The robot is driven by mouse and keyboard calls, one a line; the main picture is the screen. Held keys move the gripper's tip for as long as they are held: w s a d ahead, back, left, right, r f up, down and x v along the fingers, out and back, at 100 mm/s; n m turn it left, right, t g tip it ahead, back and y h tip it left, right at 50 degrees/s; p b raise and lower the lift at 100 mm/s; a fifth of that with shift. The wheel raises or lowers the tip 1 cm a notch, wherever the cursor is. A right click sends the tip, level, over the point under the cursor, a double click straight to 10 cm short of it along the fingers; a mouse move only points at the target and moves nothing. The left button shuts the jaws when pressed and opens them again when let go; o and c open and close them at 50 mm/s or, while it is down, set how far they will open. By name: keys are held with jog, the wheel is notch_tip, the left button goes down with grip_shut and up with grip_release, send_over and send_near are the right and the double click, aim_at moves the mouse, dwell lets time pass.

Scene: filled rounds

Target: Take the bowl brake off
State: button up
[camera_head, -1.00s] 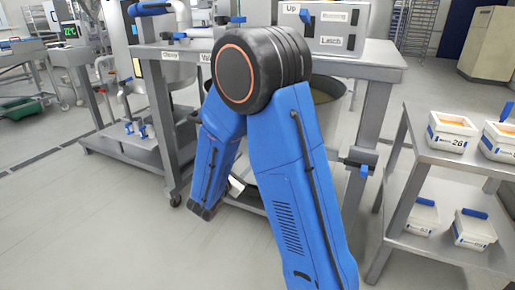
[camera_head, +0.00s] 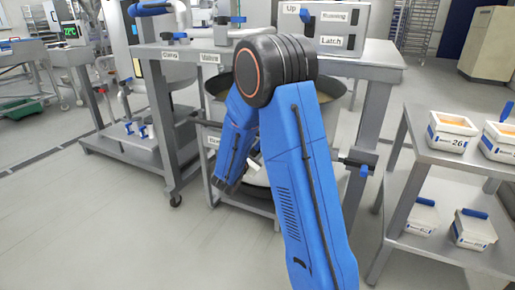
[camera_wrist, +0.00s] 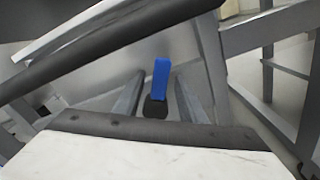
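A blue lever with a black base (camera_wrist: 160,82) stands upright in the middle of the wrist view. It looks like the bowl brake, but no label on it is readable. My gripper (camera_wrist: 158,92) shows there as two grey fingers spread apart, one on each side of the lever in the picture. I cannot tell how far beyond the fingertips the lever is. In the head view my blue arm hides this spot, and only a small pale part shows under the bench. The dark bowl (camera_head: 333,96) sits in the bench frame behind my arm.
A control box (camera_head: 322,28) marked "Latch" stands on the bench. A blue handle (camera_head: 360,165) sticks out at the bench's right leg. A shelf (camera_head: 470,178) with white tubs is at the right. A dark bar (camera_wrist: 100,50) crosses the wrist view's upper left.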

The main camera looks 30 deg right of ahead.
grip_shut()
jog(key=shift+w, duration=0.1)
jog(key=shift+w+a+r+n, duration=0.1)
jog(key=shift+w+a+n, duration=0.2)
jog(key=shift+n, duration=0.7)
jog(key=shift+w+a+r+n, duration=0.1)
jog(key=shift+w+a+n, duration=0.2)
jog(key=shift+n, duration=0.7)
jog(key=shift+w+a+r+n, duration=0.15)
jog(key=shift+w+n, duration=0.25)
jog(key=shift+n, duration=0.6)
grip_release()
jog(key=shift+a, duration=0.1)
